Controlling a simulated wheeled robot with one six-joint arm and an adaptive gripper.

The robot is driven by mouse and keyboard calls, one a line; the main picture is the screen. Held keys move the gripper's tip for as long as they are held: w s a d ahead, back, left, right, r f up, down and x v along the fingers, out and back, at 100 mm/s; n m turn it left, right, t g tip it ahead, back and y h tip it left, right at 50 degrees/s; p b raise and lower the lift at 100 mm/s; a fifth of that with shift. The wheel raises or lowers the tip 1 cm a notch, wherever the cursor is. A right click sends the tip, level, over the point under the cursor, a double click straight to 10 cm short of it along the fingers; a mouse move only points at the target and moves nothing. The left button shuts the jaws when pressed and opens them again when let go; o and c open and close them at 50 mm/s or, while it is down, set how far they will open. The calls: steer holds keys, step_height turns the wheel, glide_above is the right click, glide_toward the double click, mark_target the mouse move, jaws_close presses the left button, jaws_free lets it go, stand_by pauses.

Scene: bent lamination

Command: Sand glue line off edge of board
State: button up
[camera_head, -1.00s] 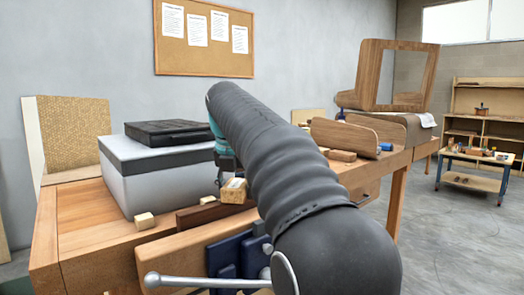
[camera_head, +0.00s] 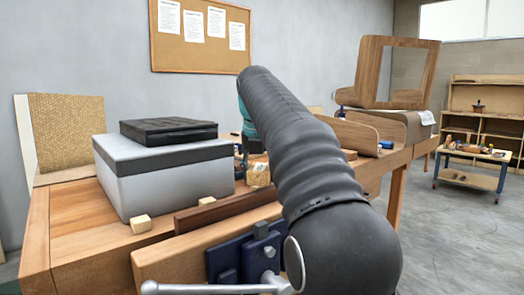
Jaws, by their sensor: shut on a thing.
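A dark brown board (camera_head: 228,211) stands on edge behind the pale wooden vise jaw (camera_head: 190,248), its top edge just above the jaw. My gripper (camera_head: 250,164), partly hidden behind my dark sleeved arm, is shut on a small tan sanding block (camera_head: 258,176). The block appears near the board's far right part, above and beyond the visible edge. Whether it touches the board cannot be told. My arm hides the right end of the board. A glue line is too small to make out.
A white-grey box (camera_head: 160,180) with a black case (camera_head: 168,131) on top stands left on the workbench (camera_head: 75,225). A small pale wood block (camera_head: 140,223) lies before it. The blue vise (camera_head: 243,260) has a protruding metal handle (camera_head: 205,288). Curved wooden pieces (camera_head: 345,135) stand behind my arm.

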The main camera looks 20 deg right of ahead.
steer(key=shift+r, duration=2.75)
steer(key=shift+d, duration=0.1)
